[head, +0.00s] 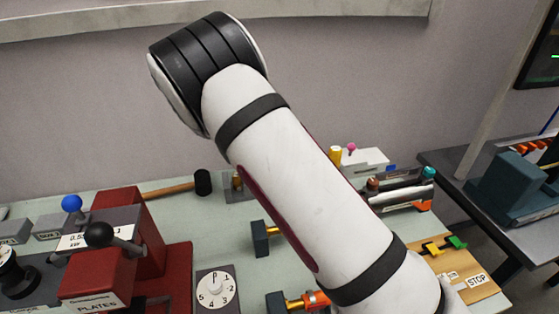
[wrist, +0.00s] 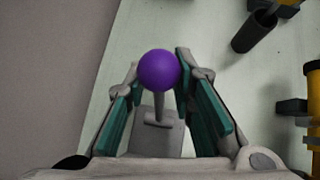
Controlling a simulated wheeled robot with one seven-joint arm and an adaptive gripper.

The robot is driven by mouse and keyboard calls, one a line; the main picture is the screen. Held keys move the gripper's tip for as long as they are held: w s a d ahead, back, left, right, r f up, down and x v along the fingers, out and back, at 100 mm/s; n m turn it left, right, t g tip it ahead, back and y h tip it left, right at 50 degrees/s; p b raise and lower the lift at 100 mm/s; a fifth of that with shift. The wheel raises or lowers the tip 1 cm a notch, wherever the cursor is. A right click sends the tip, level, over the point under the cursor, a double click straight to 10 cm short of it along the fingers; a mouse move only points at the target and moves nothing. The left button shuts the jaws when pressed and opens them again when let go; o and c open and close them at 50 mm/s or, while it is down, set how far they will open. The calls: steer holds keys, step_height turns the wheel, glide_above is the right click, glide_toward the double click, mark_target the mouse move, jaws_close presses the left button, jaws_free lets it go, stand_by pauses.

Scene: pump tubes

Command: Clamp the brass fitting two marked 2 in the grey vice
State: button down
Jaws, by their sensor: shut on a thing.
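My gripper (wrist: 158,66) is shut on a purple ball knob (wrist: 158,70) in the wrist view; its teal pads lie on either side. The knob tops a grey stem on a grey block (wrist: 165,140); I cannot tell whether this is the grey vice. In the head view my arm hides the gripper. A brass piece (head: 275,230) sits at a dark blue block (head: 260,240), and another brass piece (head: 294,304) shows lower down, partly behind my arm. No mark 2 can be read, so I cannot tell which is fitting two.
A red press-like device (head: 120,265) with black and blue knobs stands at the left. A hammer (head: 202,183) lies at the back, and a numbered dial (head: 217,290) is at the front. A wooden board with a STOP label (head: 475,280) is at the right. Some pale table shows between them.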

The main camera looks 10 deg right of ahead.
steer(key=shift+w+a+r+h+b, duration=0.1)
steer(key=shift+a+r+h+b, duration=0.05)
steer(key=shift+a+h+b, duration=0.4)
steer(key=shift+w+a+r+h+b, duration=0.15)
steer(key=shift+a+h+b, duration=0.2)
steer(key=shift+a+h, duration=0.35)
steer(key=shift+s, duration=0.1)
steer(key=c, duration=1.3)
jaws_free()
steer(key=v, duration=1.2)
steer(key=shift+s+f, duration=0.15)
